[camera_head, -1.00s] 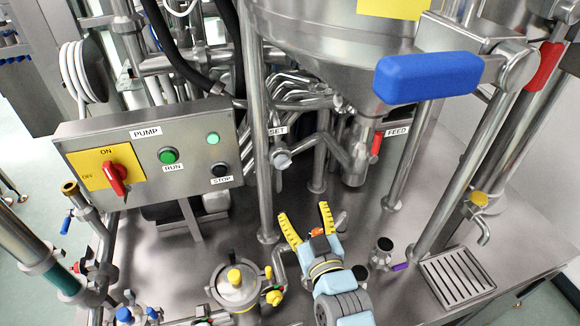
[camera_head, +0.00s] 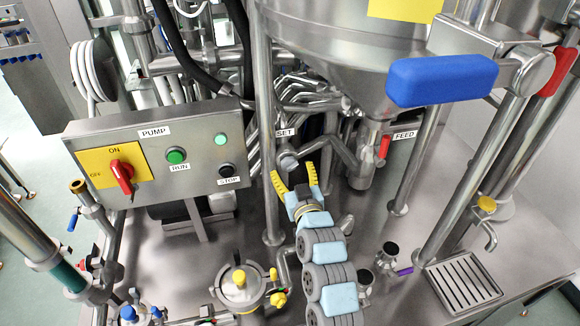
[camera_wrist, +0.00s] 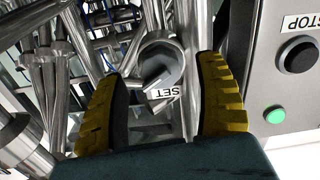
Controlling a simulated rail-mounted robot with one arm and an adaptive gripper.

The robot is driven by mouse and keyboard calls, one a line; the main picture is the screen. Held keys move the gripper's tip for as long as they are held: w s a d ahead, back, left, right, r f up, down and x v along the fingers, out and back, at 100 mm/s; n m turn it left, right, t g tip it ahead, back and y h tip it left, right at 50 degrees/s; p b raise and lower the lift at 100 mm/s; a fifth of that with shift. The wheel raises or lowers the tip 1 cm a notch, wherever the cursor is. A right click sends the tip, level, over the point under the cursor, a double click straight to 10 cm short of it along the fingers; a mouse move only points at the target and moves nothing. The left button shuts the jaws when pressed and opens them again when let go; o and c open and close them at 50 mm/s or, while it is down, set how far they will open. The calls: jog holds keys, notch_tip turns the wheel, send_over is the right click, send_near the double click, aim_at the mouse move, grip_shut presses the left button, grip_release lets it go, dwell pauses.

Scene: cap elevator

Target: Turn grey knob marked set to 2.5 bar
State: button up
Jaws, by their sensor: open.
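In the wrist view my gripper (camera_wrist: 163,95) has one finger on each side of the knob's line, with a gap on both sides. No pressure reading is legible.
The upright post (camera_head: 266,120) stands close left of my gripper. The pump panel (camera_head: 160,155) with red switch and buttons is further left. The red FEED handle (camera_head: 384,147) and steel vessel (camera_head: 340,50) are right and above. A blue handle (camera_head: 440,80) juts out at right.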

jog(key=shift+x, duration=1.15)
jog(key=c, duration=1.2)
